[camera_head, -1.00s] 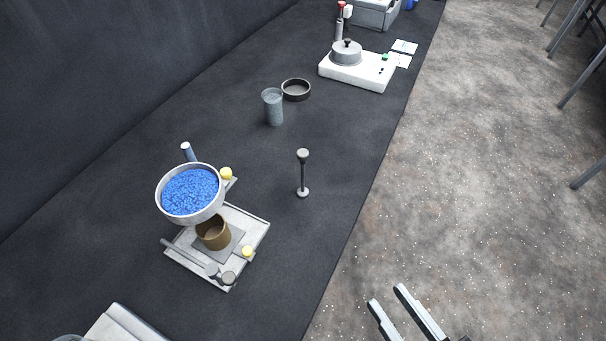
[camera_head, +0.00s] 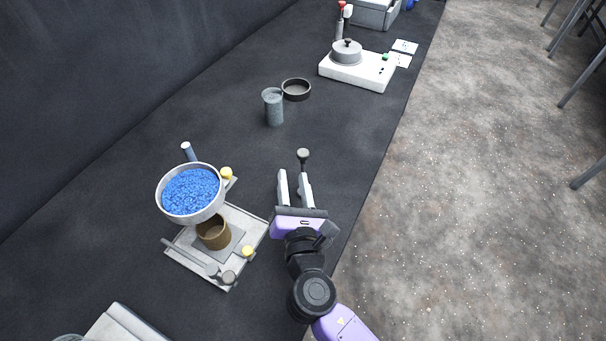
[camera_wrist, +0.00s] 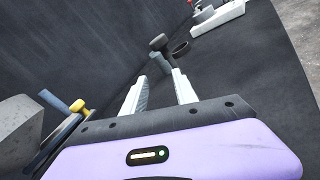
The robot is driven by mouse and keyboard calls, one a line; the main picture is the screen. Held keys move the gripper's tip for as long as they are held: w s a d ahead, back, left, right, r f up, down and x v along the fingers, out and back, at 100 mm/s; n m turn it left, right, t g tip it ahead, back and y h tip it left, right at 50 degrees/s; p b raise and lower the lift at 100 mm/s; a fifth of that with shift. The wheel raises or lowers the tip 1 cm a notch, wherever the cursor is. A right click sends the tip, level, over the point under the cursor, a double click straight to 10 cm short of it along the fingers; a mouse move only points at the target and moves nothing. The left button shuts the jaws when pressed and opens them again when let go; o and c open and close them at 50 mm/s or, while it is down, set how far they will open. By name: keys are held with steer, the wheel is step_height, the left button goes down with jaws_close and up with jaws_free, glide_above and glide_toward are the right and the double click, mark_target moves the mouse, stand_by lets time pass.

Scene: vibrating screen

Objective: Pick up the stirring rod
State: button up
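A sieve of blue grains (camera_head: 190,191) stands over a tray (camera_head: 262,226) left of my gripper. A grey beaker (camera_head: 273,108) and a dark dish (camera_head: 296,90) stand farther back. A white device (camera_head: 352,72) is beyond. The table right of the rod is clear to its edge.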

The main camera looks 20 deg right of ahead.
steer(key=d+n+h, duration=0.1)
steer(key=s+d+n, duration=0.1)
steer(key=n, duration=0.1)
steer(key=shift+d+f+h, duration=0.1)
steer(key=shift+d+h, duration=0.1)
steer(key=shift+h, duration=0.2)
steer(key=p+x, duration=0.1)
steer(key=x, duration=0.6)
steer(key=shift+w+f, duration=0.15)
steer(key=shift+w, duration=0.2)
steer(key=shift+c, duration=0.2)
jaws_close()
